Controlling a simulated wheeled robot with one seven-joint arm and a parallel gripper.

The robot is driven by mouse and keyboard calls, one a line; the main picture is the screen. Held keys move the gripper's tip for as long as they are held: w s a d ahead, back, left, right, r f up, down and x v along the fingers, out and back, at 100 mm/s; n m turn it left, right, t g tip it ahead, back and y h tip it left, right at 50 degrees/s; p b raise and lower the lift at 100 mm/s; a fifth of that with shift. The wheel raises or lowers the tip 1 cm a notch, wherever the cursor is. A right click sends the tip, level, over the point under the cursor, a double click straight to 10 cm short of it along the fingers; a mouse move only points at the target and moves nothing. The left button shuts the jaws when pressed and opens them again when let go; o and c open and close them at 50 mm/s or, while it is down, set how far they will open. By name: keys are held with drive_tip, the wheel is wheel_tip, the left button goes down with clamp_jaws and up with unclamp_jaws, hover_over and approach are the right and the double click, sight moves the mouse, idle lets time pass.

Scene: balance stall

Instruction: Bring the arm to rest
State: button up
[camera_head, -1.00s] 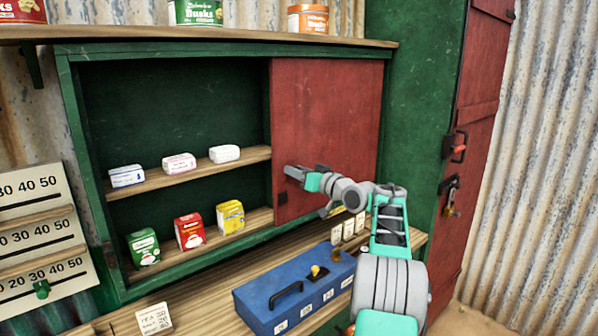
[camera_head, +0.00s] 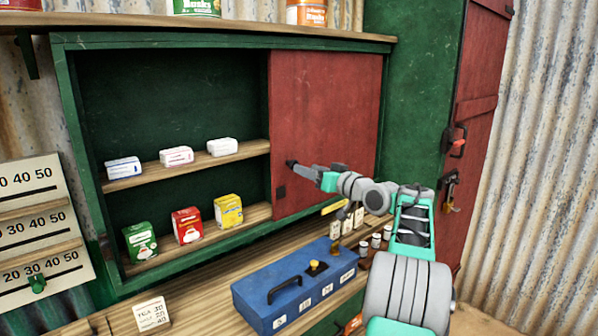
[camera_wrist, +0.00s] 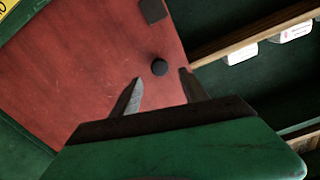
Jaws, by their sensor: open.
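My gripper (camera_head: 300,168) is in front of the red sliding door (camera_head: 335,110) of the green cabinet (camera_head: 230,46), near the door's left edge. In the wrist view, its two fingers (camera_wrist: 160,88) are spread apart with nothing between them. A dark round knob (camera_wrist: 159,67) on the red door shows just beyond the fingertips, apart from them. The door covers the cabinet's right part. The left part is open. My arm reaches in from the lower right.
Three pale packets (camera_head: 176,156) lie on the upper shelf, and three boxes (camera_head: 187,226) stand on the lower one. A blue case (camera_head: 295,300) and a price card (camera_head: 152,314) are on the counter. Small jars (camera_head: 376,241) stand behind my arm. A padlock (camera_head: 450,205) hangs at right.

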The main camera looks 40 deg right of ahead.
drive_tip(key=shift+s, duration=0.65)
drive_tip(key=a+f+g+p, duration=0.1)
drive_tip(key=a+f+g, duration=0.25)
drive_tip(key=a, duration=0.85)
drive_tip(key=a+f+g, duration=0.3)
drive_tip(key=a+f, duration=0.2)
drive_tip(key=a, duration=0.7)
drive_tip(key=s+a+f+g, duration=0.2)
drive_tip(key=s+a+f, duration=0.2)
drive_tip(key=s, duration=0.5)
drive_tip(key=s+a+f+n+g+h+p, duration=0.1)
drive_tip(key=s+a+f+g, duration=0.2)
drive_tip(key=s, duration=0.7)
drive_tip(key=s+a+f+g+h, duration=0.1)
drive_tip(key=s+a+f+g, duration=0.2)
drive_tip(key=s+a+f, duration=0.3)
drive_tip(key=s+f, duration=0.3)
drive_tip(key=shift+s+a, duration=0.35)
drive_tip(key=shift+s, duration=0.05)
drive_tip(key=shift+r, duration=0.1)
